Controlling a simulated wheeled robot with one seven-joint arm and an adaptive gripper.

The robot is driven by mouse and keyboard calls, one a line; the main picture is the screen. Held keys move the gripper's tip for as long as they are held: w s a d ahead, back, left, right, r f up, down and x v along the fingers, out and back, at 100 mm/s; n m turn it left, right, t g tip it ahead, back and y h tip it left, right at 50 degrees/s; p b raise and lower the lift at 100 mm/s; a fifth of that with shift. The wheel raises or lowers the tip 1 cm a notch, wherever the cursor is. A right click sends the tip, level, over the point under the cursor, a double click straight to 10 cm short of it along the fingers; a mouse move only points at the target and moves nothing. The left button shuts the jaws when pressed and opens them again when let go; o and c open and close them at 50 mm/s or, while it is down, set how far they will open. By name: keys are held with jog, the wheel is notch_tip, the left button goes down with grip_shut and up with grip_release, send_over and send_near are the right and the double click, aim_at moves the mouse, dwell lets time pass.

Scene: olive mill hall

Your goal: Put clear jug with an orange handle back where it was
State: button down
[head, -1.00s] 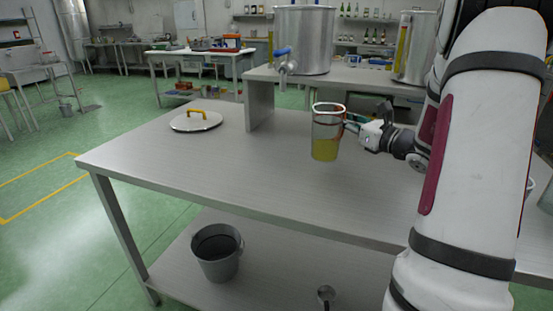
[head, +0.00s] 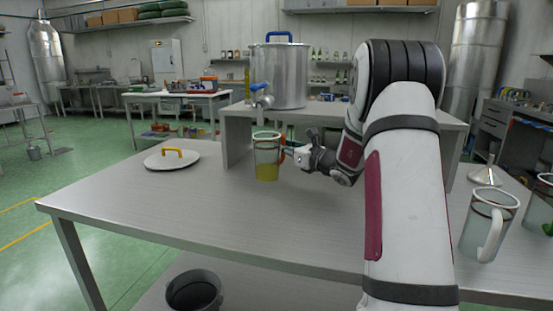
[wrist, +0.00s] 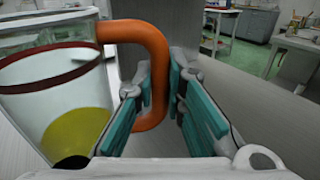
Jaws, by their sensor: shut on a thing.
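The clear jug (head: 266,160) with an orange handle stands upright over the steel table, with yellow-green liquid in its lower part. My gripper (head: 288,154) is at its right side, shut on the handle. In the wrist view the orange handle (wrist: 155,62) passes between the teal finger pads of my gripper (wrist: 163,108), and the jug body (wrist: 50,85) is to the left. In the head view the jug is just below and in front of the blue-handled tap (head: 260,90) of a steel tank (head: 279,72). I cannot tell whether its base touches the table.
The tank stands on a raised steel stand (head: 238,135). A round lid with a yellow handle (head: 172,160) lies left on the table. A white-handled jug (head: 488,222), another jug (head: 540,208) and a funnel (head: 487,175) are at right. The table's front left (head: 150,205) is clear.

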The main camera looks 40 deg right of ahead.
aim_at(282, 158)
jog(key=shift+w+a+f+b, duration=0.15)
jog(key=shift+w+f+b, duration=0.5)
jog(key=shift+w+f, duration=1)
jog(key=shift+f, duration=0.1)
jog(key=shift+f, duration=0.15)
jog(key=c, duration=1.7)
grip_release()
jog(key=shift+s, duration=0.1)
jog(key=shift+o, duration=0.2)
jog(key=shift+r, duration=0.2)
jog(key=s, duration=0.4)
jog(key=s+p, duration=0.1)
jog(key=s, duration=0.3)
jog(key=s+d, duration=0.1)
jog(key=s, duration=0.3)
jog(key=shift+p, duration=0.35)
jog(key=shift+a, duration=0.15)
